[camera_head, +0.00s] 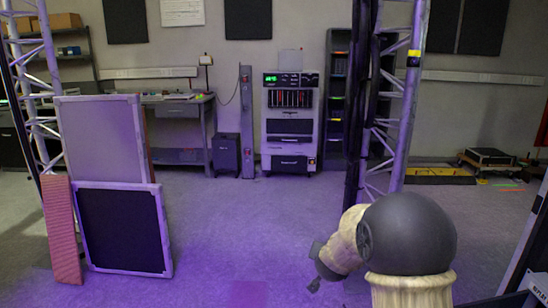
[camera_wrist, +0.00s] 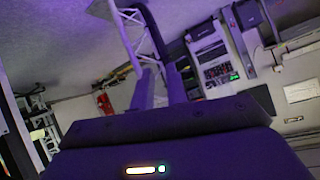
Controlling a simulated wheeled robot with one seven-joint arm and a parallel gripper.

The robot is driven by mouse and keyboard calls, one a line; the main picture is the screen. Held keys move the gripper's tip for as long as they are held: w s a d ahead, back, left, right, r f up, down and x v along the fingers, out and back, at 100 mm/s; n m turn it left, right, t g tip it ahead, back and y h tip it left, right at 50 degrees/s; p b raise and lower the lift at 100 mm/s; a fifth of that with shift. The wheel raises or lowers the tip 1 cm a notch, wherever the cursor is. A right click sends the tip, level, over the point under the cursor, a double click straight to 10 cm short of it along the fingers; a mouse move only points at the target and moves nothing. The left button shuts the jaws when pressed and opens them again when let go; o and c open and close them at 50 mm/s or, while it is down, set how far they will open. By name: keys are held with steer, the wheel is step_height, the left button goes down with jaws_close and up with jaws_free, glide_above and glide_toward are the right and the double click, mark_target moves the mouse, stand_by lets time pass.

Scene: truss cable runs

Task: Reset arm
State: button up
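My arm rises at the lower right of the head view, with a dark round joint and a pale link bent to the left. Its end, where my gripper (camera_head: 316,276) is, points down and left over open floor. It is small and partly hidden by the link, and its fingers cannot be made out. I see nothing held in it.
Framed panels (camera_head: 122,228) and a reddish board (camera_head: 62,230) lean at the left near another truss (camera_head: 45,85). A wheeled instrument cabinet (camera_head: 290,125) and a workbench (camera_head: 178,112) stand at the back. A yellow-edged low platform (camera_head: 438,176) lies back right. The middle floor is clear.

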steer(key=s+f+n+g+y, duration=0.1)
steer(key=s+f+n+g, duration=0.2)
steer(key=s, duration=1.2)
steer(key=s+f+n+g+y, duration=0.15)
steer(key=s+g, duration=0.35)
steer(key=s, duration=1)
step_height(320, 180, up, 32)
steer(key=p, duration=3.2)
steer(key=shift+w+a+r+n, duration=0.2)
steer(key=shift+w+a+n, duration=0.05)
steer(key=shift+a+n, duration=0.2)
steer(key=shift+a, duration=0.1)
